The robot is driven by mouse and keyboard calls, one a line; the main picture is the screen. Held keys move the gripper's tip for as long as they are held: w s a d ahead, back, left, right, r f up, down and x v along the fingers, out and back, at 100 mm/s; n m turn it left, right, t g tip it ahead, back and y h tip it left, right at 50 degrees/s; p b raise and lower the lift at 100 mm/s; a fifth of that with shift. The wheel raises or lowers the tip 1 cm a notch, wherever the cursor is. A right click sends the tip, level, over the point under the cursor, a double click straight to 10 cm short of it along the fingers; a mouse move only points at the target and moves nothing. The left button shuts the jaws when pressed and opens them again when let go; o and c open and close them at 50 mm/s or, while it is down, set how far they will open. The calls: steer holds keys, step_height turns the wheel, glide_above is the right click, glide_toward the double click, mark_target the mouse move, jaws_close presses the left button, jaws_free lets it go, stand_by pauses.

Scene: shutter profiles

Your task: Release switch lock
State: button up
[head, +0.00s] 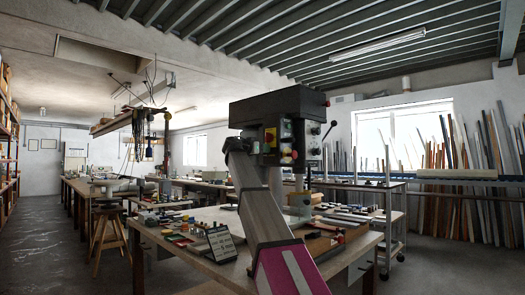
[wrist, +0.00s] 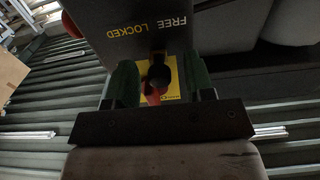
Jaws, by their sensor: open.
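The lock switch shows in the wrist view as a dark knob (wrist: 160,72) with a red part (wrist: 153,96) on a yellow plate (wrist: 173,91). The dark panel above it reads FREE and LOCKED, upside down in this view. My gripper (wrist: 163,86) is open, with one green finger on each side of the knob. I cannot tell whether either finger touches it. In the head view, a yellow and red switch (head: 270,136) shows on the dark machine head (head: 285,108). My arm rises in front of that machine, and my fingers cannot be made out there.
A workbench (head: 215,272) with tools and a small dark sign (head: 221,243) stands below the machine. Other coloured buttons (head: 287,128) sit to the right of the switch. A metal trolley (head: 392,225) stands at the right. Open floor (head: 45,245) lies at the left.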

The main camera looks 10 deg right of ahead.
steer(key=shift+w+d, duration=0.1)
steer(key=shift+d, duration=0.1)
jaws_close()
steer(key=shift+w+a, duration=0.45)
steer(key=shift+w, duration=0.2)
steer(key=shift+w+a, duration=0.4)
steer(key=shift+w, duration=0.2)
jaws_free()
steer(key=shift+a, duration=0.15)
